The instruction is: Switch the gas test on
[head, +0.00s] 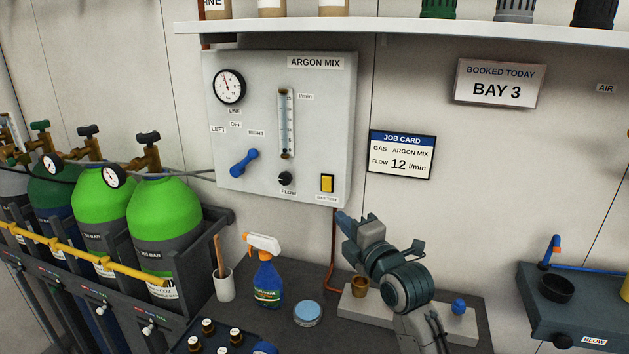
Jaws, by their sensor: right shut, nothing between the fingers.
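The gas test switch (327,183) is a yellow rocker in a dark frame at the lower right of the grey ARGON MIX panel (330,110). A small label sits under it; I cannot tell which way the rocker is set. My right gripper (350,228) is shut and empty, below and a little right of the switch, apart from it in the picture. The blue lever (243,163) is tilted, under the LEFT, OFF and RIGHT labels. The flow tube (286,123) stands above the black FLOW knob (285,178). My left gripper is not in view.
Green gas cylinders (165,215) stand in a rack at left. A spray bottle (267,280), a white cup (223,284) and a round tin (307,313) sit on the bench below the panel. A job card (402,155) reads 12 l/min. A shelf (420,30) runs above.

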